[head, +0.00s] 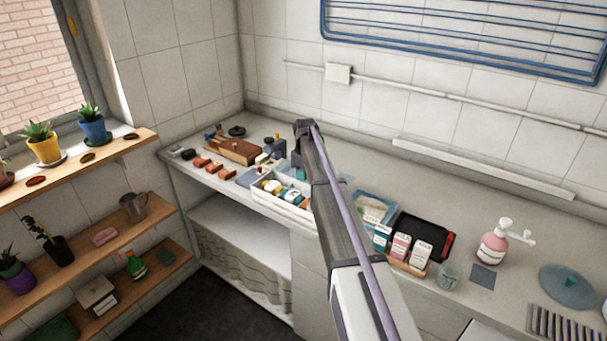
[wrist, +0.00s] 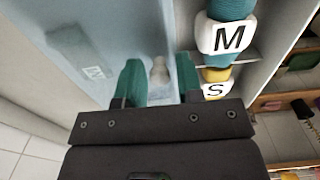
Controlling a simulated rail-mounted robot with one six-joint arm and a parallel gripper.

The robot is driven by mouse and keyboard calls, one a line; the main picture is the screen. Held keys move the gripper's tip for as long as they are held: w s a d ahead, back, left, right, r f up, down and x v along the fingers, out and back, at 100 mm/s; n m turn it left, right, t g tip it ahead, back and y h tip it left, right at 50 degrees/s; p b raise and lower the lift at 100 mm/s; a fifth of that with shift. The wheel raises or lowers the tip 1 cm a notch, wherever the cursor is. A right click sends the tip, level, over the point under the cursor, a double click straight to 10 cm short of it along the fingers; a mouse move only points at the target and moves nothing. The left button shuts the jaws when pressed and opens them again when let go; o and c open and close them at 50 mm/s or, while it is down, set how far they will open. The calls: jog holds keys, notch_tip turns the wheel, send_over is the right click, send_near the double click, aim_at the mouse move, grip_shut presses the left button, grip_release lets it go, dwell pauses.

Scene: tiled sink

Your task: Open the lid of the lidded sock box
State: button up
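In the head view the white sock box (head: 279,205) stands on the counter with rolled socks in its compartments, partly hidden behind my arm. In the wrist view a translucent blue-grey panel, apparently the lid (wrist: 120,35), fills the left and middle. A small pale knob (wrist: 160,73) is on it. A sock roll marked M (wrist: 231,37) and one marked S (wrist: 215,88) lie to the right. My gripper (wrist: 160,82) is open, its teal fingers on either side of the knob with gaps visible. The fingertips cannot be made out in the head view.
Right of the box are a blue-rimmed tray (head: 375,208), small cartons (head: 400,246), a black tray (head: 424,236) and a pink pump bottle (head: 493,248). A wooden board (head: 232,151) and orange blocks (head: 208,166) lie to the left. A rail runs along the tiled wall behind.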

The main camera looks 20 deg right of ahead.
jog(key=shift+o, duration=0.9)
notch_tip(320, 180, up, 11)
jog(key=p, duration=1)
jog(key=shift+p, duration=0.4)
jog(key=shift+f, duration=0.1)
